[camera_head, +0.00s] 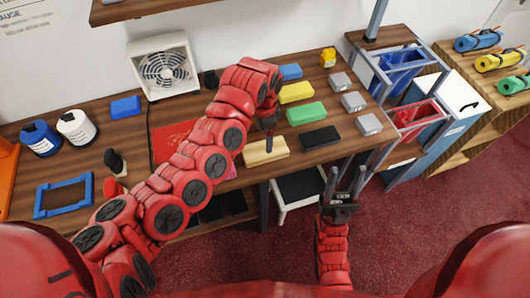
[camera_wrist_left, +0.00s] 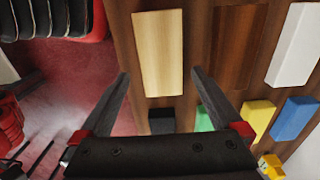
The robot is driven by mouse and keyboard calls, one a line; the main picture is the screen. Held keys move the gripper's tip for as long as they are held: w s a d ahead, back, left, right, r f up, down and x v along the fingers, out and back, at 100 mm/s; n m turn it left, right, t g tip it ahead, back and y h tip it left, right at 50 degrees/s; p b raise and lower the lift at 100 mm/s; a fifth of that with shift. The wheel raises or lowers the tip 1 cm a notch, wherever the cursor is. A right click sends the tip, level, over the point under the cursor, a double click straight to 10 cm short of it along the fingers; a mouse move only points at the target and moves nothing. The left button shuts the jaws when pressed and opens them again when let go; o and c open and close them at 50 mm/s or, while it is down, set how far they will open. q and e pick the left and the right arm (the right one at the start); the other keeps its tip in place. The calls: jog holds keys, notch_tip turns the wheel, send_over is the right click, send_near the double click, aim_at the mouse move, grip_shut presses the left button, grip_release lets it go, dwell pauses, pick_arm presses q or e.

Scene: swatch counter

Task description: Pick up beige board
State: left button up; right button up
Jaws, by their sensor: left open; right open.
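The beige board (camera_head: 262,155) lies flat near the front edge of the wooden counter, left of the black board. In the left wrist view the beige board (camera_wrist_left: 158,50) fills the space ahead and its near end shows between the fingers. My left gripper (camera_head: 269,146) points down over the board and partly covers it. In the left wrist view my left gripper (camera_wrist_left: 160,74) has its fingers spread to either side of the board, with nothing held. Contact cannot be told. My right gripper (camera_head: 346,173) is open and empty, in front of the counter over the red floor.
Near the beige board are black (camera_head: 320,138), green (camera_head: 306,113), yellow (camera_head: 296,92) and blue (camera_head: 290,72) boards. Grey blocks (camera_head: 355,102) stand to their right. A red sheet (camera_head: 172,138) lies left behind my left arm. A fan (camera_head: 164,68) stands at the back.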

aim_at(263, 149)
pick_arm(q)
notch_tip(263, 149, down, 2)
jog(key=shift+s+f, duration=0.1)
jog(key=shift+f+p, duration=0.3)
jog(key=shift+p, duration=0.2)
notch_tip(263, 149, down, 4)
jog(key=shift+a+r+p, duration=0.1)
jog(key=shift+r+p, duration=0.05)
jog(key=shift+p, duration=0.75)
jog(key=shift+f, duration=0.55)
jog(key=c, duration=1.2)
